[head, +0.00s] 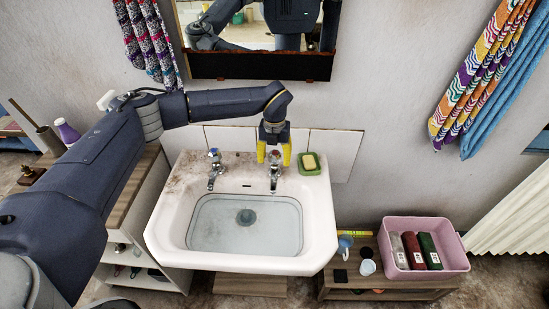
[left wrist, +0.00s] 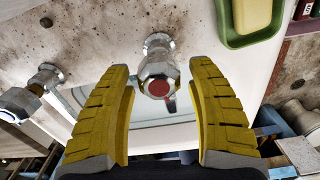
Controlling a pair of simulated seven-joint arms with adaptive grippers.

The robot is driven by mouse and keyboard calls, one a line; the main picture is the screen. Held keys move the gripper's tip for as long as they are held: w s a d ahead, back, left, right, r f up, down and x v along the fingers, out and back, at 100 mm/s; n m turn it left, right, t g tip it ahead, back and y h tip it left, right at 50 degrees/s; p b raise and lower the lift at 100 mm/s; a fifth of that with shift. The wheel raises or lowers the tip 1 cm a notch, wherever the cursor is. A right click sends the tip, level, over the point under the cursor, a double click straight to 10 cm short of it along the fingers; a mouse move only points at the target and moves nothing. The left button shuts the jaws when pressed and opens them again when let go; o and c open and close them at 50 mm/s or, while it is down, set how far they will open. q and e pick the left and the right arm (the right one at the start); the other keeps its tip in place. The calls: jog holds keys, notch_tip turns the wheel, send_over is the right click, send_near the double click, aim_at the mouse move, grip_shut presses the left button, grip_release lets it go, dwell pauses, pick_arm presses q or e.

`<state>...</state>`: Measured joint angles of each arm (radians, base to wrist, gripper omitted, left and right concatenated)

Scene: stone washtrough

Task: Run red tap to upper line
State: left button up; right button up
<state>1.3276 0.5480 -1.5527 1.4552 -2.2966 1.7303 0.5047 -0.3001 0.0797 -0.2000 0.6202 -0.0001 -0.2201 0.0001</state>
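The red tap (head: 275,172) stands at the back right of the white washbasin (head: 324,228); its red-capped handle (left wrist: 158,86) shows in the left wrist view. My left gripper (head: 273,152) is over this handle, pointing down. Its yellow fingers (left wrist: 163,112) are apart, one on each side of the handle, with gaps visible. The blue-marked tap (head: 215,167) stands to the left. Clear, bluish water (head: 220,235) appears to lie in the basin above the dark drain (head: 246,216). I cannot make out a stream from the spout. My right gripper is out of view.
A green soap dish (head: 309,170) with yellow soap sits right of the red tap, near the gripper; the dish also shows in the left wrist view (left wrist: 232,38). A mirror (head: 262,67) hangs above. A pink bin (head: 465,264) stands on a low wooden table at right.

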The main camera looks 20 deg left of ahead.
pick_arm(q)
jog(key=c, duration=1)
jog(key=shift+a+m, duration=0.15)
jog(key=shift+m, duration=1.55)
jog(key=o, duration=1.2)
jog(key=shift+r, duration=0.1)
